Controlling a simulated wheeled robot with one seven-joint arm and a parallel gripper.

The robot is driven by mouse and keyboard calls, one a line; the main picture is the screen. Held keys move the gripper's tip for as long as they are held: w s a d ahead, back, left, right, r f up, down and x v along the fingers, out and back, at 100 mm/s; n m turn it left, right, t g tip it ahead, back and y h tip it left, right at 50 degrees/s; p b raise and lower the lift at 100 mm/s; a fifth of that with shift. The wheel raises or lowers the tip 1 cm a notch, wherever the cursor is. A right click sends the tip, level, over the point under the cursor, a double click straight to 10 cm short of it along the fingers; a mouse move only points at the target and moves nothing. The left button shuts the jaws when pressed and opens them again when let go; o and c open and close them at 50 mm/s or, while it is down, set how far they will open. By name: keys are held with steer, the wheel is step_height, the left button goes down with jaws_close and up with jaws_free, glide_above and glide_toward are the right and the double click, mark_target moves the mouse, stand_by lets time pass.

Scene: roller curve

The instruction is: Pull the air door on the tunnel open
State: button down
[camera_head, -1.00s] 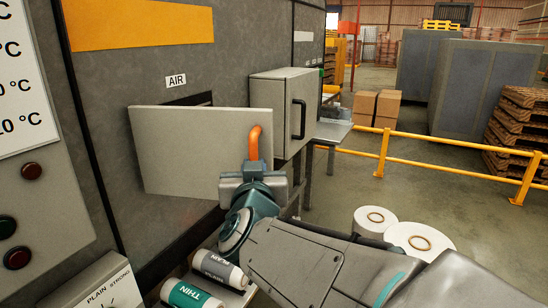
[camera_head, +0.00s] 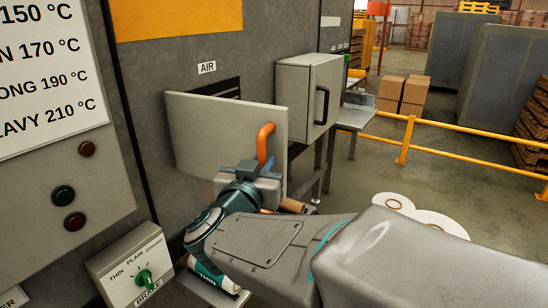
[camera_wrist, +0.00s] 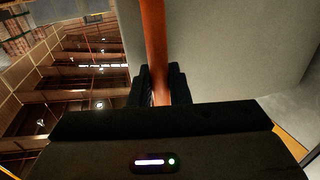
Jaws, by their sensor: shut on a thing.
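The air door (camera_head: 213,130) is a light grey flap on the tunnel's dark grey side, under the AIR label (camera_head: 207,67). It stands ajar, its right side swung out from the wall, with dark vent slots (camera_head: 226,88) showing behind its top edge. An orange handle (camera_head: 264,143) stands on its right part. My gripper (camera_head: 257,180) is at the handle's lower part. In the wrist view my gripper's dark fingers (camera_wrist: 160,88) are shut around the orange handle (camera_wrist: 154,40), with the grey door (camera_wrist: 215,45) behind it. The fingertips are hidden in the head view.
A grey cabinet (camera_head: 308,95) with a black handle is right of the door. A brake knob box (camera_head: 135,268) is low left. White rolls (camera_head: 392,201) stand on the floor at right. A yellow rail (camera_head: 405,140) crosses behind, with cartons beyond.

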steer(key=shift+r, duration=0.15)
steer(key=c, duration=1.7)
jaws_free()
steer(key=s, duration=0.4)
steer(key=s+a, duration=0.1)
steer(key=s, duration=0.4)
steer(key=s+a, duration=0.1)
steer(key=s, duration=0.3)
steer(key=shift+s+a, duration=0.15)
steer(key=shift+s, duration=0.2)
